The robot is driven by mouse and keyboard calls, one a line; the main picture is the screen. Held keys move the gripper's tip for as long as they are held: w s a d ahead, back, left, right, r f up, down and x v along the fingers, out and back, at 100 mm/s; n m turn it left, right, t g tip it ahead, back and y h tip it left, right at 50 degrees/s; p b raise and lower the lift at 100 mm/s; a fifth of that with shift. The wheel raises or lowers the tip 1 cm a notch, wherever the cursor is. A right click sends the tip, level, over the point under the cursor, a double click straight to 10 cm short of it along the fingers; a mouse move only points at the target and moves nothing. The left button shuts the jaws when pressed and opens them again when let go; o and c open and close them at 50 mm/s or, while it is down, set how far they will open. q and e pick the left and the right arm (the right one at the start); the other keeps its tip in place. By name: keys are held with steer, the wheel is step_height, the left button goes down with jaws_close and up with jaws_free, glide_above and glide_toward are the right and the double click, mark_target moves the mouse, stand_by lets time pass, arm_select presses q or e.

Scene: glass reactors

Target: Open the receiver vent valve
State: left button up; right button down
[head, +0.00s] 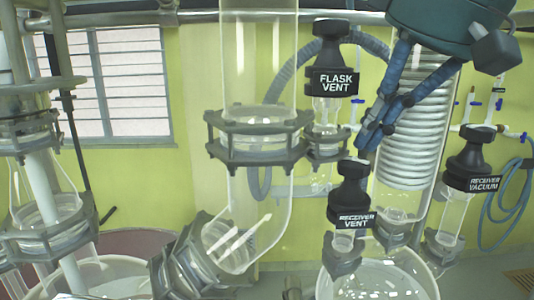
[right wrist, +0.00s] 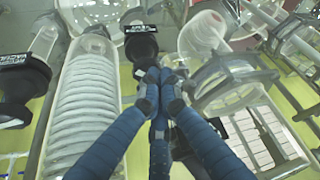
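The receiver vent valve (head: 354,190) has a black knob with a white "RECEIVER VENT" label, upright on a glass neck above the receiver vessel. My right gripper (head: 366,142) comes down from the upper right, with blue segmented fingers. Its fingertips are drawn together, with nothing seen between them, just above and slightly right of the knob's top. In the right wrist view the fingertips (right wrist: 160,78) meet just short of a black knob (right wrist: 140,42), likely the receiver vent. I cannot tell whether they touch it. My left gripper is not in view.
The flask vent valve (head: 335,80) stands above and left of the receiver vent. The receiver vacuum valve (head: 478,165) is to the right. A coiled glass condenser (head: 412,140) stands close behind my fingers. A large glass column (head: 258,60) is left; the round receiver vessel (head: 378,280) is below.

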mark_target(360, 169)
arm_select(q)
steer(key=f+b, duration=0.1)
steer(key=b, duration=0.1)
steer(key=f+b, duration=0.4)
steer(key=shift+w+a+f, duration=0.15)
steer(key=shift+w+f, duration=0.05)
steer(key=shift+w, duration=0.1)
arm_select(e)
steer(key=shift+t, duration=0.5)
steer(key=f, duration=0.2)
steer(key=d+f, duration=0.1)
steer(key=f, duration=0.1)
steer(key=shift+w+d+f, duration=0.1)
steer(key=shift+d+f, duration=0.1)
steer(key=shift+f, duration=0.15)
arm_select(q)
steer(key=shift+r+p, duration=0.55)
steer(key=shift+p, duration=0.05)
arm_select(e)
steer(key=shift+w, duration=0.2)
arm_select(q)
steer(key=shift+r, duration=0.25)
arm_select(e)
steer(key=shift+d, duration=0.15)
arm_select(q)
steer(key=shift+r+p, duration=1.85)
steer(key=shift+p, duration=0.25)
arm_select(e)
steer(key=shift+w+d, duration=0.7)
steer(key=shift+d, duration=0.3)
